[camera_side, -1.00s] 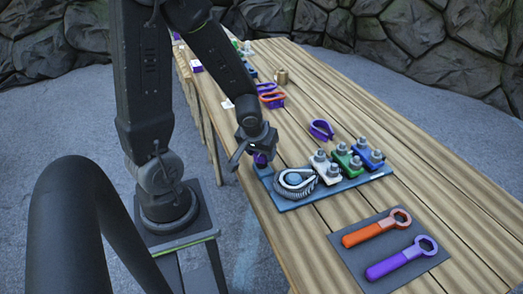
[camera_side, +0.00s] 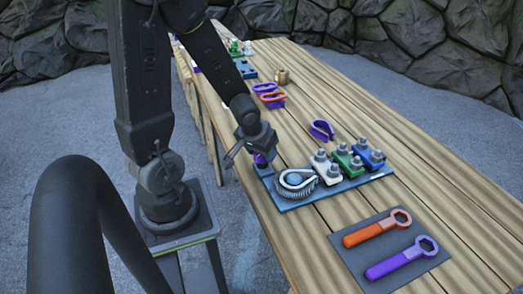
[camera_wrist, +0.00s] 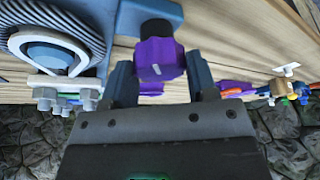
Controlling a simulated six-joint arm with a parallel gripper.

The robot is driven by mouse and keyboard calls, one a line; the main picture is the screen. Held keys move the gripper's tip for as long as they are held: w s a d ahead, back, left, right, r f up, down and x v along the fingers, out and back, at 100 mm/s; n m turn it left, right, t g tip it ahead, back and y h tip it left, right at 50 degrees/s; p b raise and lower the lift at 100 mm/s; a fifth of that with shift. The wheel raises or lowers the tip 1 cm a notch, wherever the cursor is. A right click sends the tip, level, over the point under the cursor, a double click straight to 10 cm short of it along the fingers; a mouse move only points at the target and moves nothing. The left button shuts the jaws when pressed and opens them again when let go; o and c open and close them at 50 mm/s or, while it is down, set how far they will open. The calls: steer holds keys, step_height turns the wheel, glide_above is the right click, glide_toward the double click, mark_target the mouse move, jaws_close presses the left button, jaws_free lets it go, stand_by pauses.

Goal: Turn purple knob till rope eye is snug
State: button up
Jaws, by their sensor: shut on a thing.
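The purple knob (camera_wrist: 160,60) sits on a dark shaft at the end of the blue base plate (camera_side: 325,190). In the side view the knob (camera_side: 260,159) is partly hidden by my gripper (camera_side: 251,150). My gripper (camera_wrist: 163,80) is shut on the knob, with a finger on each side of it. The rope eye (camera_side: 297,177) is a pale loop around a blue centre on the plate, with coiled grey rope beside it. It shows at the upper left of the wrist view (camera_wrist: 45,48). I cannot tell how snug the eye is.
White (camera_side: 325,168), green (camera_side: 346,158) and blue (camera_side: 369,154) clamps with grey nuts stand on the plate. A purple thimble (camera_side: 321,130) lies behind them. Orange (camera_side: 377,230) and purple (camera_side: 402,259) wrenches lie on a dark mat in front.

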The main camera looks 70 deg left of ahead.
steer(key=o, duration=0.9)
steer(key=shift+n, duration=0.4)
steer(key=n+g, duration=0.1)
steer(key=n, duration=0.1)
steer(key=n+y, duration=0.1)
steer(key=n, duration=0.1)
steer(key=shift+w+d+n+g, duration=0.1)
steer(key=shift+n+g, duration=0.3)
steer(key=n+g+y, duration=0.1)
steer(key=n, duration=0.3)
steer(key=shift+g, duration=0.3)
steer(key=shift+w+r+n, duration=0.1)
steer(key=shift+r+n, duration=0.05)
steer(key=shift+n, duration=0.65)
steer(key=v, duration=1.4)
steer(key=s+d+r+m+t+h, duration=0.4)
steer(key=d+m, duration=0.5)
steer(key=m, duration=0.9)
step_height(320, 180, up, 2)
steer(key=shift+s+r+t+h, duration=0.1)
steer(key=shift+s+t+h, duration=0.2)
steer(key=shift+s+t, duration=0.45)
